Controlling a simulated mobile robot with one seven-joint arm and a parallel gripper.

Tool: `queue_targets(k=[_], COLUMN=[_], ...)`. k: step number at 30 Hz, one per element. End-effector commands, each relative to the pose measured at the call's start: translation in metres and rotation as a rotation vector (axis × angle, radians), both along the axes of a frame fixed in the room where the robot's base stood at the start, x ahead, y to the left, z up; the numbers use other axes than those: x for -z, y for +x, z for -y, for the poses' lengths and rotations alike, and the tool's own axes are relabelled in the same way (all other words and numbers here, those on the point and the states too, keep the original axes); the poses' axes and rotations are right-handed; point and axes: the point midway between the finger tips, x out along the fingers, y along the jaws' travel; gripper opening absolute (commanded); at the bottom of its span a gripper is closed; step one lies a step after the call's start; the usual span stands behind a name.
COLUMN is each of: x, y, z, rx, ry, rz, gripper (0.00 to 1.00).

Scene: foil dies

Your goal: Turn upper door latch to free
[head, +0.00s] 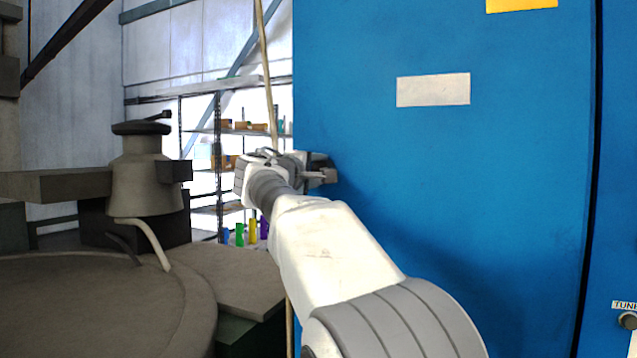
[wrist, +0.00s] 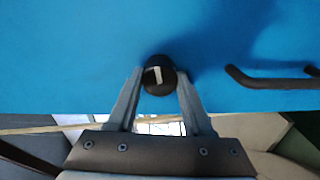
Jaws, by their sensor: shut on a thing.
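The blue door (head: 450,190) fills the right of the head view and the upper part of the wrist view (wrist: 75,50). The latch is a round black knob (wrist: 159,88) with a short white mark on its face, near the door's edge. My gripper (wrist: 160,71) has one finger on each side of the knob and is shut on it. In the head view my gripper (head: 326,172) is at the door's left edge, and there the latch cannot be made out behind it. The white mark runs slightly tilted from upright in the wrist view.
A black bar handle (wrist: 272,80) stands out from the door right of the latch in the wrist view. A grey machine (head: 145,190) stands at left in the head view. Shelves with small boxes (head: 240,127) are behind. A blank white label (head: 433,90) is on the door.

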Motion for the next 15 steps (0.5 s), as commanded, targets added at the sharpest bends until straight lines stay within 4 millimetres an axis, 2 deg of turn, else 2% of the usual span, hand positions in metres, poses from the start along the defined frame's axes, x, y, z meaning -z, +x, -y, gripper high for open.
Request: queue_targets(k=[6, 15], x=[0.0016, 0.0003], y=[0.0001, 0.0003], z=[0.0002, 0.0002], rx=[0.0, 0.001], ry=[0.101, 0.156], rz=[0.036, 0.057], gripper=[0.0, 0.0])
